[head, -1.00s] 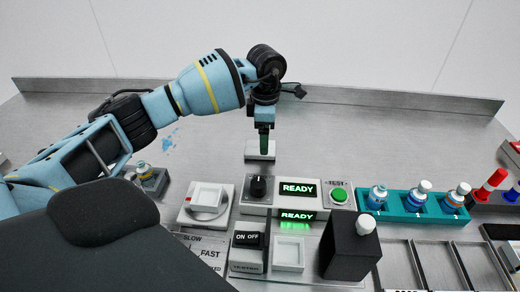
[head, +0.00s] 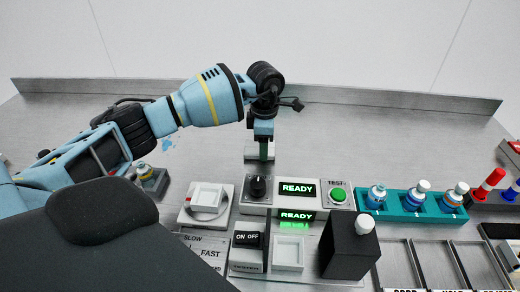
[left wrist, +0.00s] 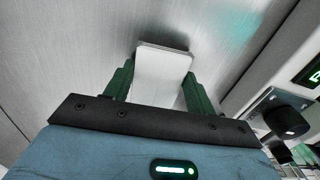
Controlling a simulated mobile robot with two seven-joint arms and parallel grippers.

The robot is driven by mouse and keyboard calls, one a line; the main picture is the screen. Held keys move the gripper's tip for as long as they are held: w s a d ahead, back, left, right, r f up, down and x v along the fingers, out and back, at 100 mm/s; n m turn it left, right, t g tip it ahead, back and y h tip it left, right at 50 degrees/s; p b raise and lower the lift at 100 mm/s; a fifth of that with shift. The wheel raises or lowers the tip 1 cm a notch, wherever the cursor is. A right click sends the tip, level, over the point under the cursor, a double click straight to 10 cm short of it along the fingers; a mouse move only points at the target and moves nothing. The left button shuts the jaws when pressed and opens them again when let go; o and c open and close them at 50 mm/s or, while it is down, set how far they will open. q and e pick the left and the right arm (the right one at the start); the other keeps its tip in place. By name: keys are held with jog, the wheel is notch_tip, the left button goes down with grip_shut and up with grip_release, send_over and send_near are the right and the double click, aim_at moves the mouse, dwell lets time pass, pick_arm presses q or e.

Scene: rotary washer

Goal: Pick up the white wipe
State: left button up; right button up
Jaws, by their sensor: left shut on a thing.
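The white wipe (head: 250,154) is a small pale block on the metal worktop, behind the console with the READY displays. My left gripper (head: 263,151) points down at it, and its green fingers overlap it in the head view. In the left wrist view, the wipe (left wrist: 162,72) lies between the two green fingers of the left gripper (left wrist: 160,85), which are shut on its sides. I cannot tell whether it touches the worktop. My right gripper is not in view.
The console's black knob (head: 258,187) is close in front of the wipe. A teal rack (head: 410,205) with capped bottles stands to the right. A blue smear (head: 168,143) marks the worktop to the left. The worktop right of the wipe is clear.

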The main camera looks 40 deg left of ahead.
pick_arm(q)
jog(key=shift+r, duration=0.15)
notch_tip(320, 180, up, 10)
dwell(0.5)
